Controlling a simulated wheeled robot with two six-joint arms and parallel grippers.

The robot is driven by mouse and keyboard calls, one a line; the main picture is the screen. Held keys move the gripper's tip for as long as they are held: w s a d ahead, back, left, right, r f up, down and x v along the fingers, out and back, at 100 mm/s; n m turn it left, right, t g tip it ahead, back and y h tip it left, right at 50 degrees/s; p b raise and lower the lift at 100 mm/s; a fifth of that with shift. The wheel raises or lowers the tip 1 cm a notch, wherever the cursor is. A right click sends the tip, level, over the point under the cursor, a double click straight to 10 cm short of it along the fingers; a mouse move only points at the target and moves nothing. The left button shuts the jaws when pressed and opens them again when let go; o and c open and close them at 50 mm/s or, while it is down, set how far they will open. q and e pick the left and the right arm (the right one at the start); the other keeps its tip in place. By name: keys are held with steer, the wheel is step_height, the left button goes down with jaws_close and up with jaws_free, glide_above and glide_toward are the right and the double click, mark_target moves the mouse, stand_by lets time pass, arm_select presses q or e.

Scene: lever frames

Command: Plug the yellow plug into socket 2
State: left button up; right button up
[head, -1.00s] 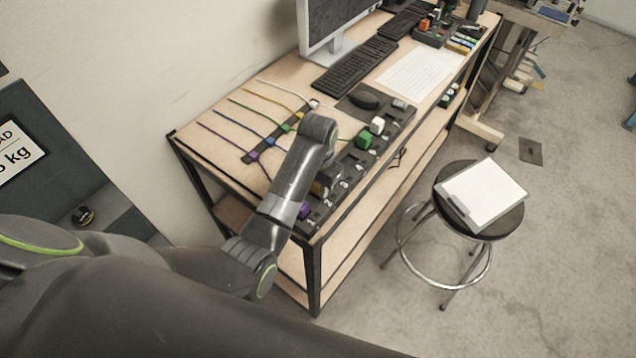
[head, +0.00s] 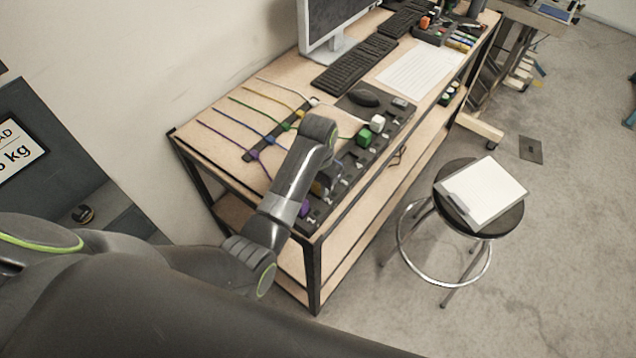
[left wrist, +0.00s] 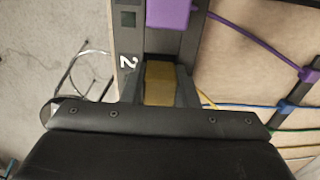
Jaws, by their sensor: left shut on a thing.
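My left gripper (left wrist: 163,88) is shut on the yellow plug (left wrist: 160,82), with a finger on each side of it. The plug is over the dark socket strip, beside the white number 2 (left wrist: 128,62). I cannot tell whether it is seated in socket 2 or just above it, as the opening is hidden. In the head view, my left gripper (head: 325,180) is low over the strip at the near end of the bench, and my arm largely hides the plug. My right gripper is not in view.
A purple plug (left wrist: 168,12) stands on the strip close to the yellow one. Green (head: 364,138) and white (head: 377,122) plugs stand farther along. Coloured cables run through a dark holder (head: 250,156) on the bench. A stool (head: 492,220) with a clipboard stands at right.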

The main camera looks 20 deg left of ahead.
arm_select(q)
steer(key=shift+f, duration=0.2)
stand_by(0.5)
steer(key=o, duration=1.5)
steer(key=shift+c, duration=0.2)
